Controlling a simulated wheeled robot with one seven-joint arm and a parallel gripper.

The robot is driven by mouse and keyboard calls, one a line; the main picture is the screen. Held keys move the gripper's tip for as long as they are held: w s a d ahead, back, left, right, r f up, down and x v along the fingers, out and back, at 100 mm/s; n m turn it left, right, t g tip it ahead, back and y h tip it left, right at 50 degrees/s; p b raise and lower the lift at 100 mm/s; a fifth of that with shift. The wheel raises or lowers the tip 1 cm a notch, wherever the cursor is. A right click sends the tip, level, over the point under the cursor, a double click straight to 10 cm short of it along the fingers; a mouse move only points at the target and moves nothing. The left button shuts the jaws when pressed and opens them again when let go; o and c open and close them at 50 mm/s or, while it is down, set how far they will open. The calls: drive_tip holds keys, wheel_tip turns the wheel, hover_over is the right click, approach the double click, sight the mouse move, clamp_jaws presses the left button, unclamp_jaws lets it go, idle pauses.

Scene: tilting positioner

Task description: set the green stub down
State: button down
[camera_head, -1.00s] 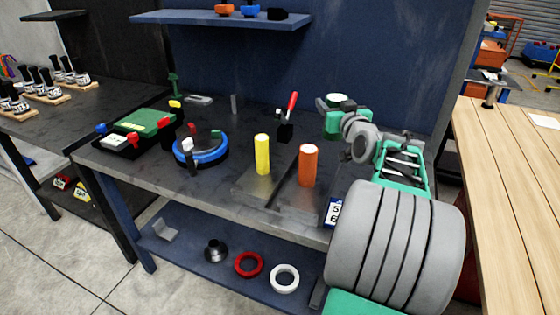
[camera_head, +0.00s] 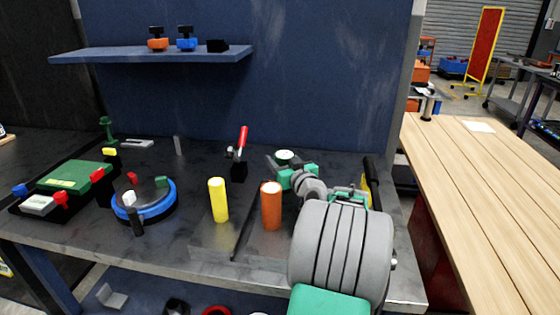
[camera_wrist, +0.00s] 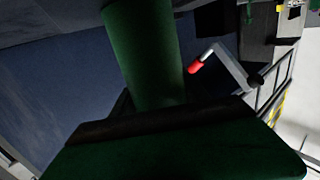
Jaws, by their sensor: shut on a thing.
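The green stub (camera_wrist: 145,50) is a dark green cylinder, large in the wrist view, standing up from my gripper (camera_wrist: 160,112). My gripper is shut on it. In the head view, the stub's pale round top with a green edge (camera_head: 284,155) shows at the end of my arm, above the back part of the bench and right of the red-handled clamp. My arm hides its lower part, and I cannot tell the gap beneath it. A yellow stub (camera_head: 218,201) and an orange stub (camera_head: 271,207) stand upright on the bench, nearer the camera than my gripper.
The dark bench (camera_head: 190,160) has a blue back wall and a shelf (camera_head: 150,56) above. The red-handled clamp (camera_head: 241,150) stands close left of my gripper. A blue round fixture (camera_head: 145,203) and a green box (camera_head: 75,176) lie left. A wooden table (camera_head: 480,180) is at right.

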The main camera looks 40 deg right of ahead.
drive_tip(key=shift+r, duration=0.15)
drive_tip(key=c, duration=0.6)
unclamp_jaws()
drive_tip(key=shift+f, duration=0.2)
drive_tip(key=shift+o, duration=0.2)
drive_tip(key=shift+r, duration=0.1)
drive_tip(key=shift+s, duration=0.3)
drive_tip(key=b+v, duration=0.1)
drive_tip(key=v, duration=1)
drive_tip(key=shift+s+a+b, duration=0.2)
drive_tip(key=shift+s+b, duration=0.05)
drive_tip(key=shift+b, duration=0.15)
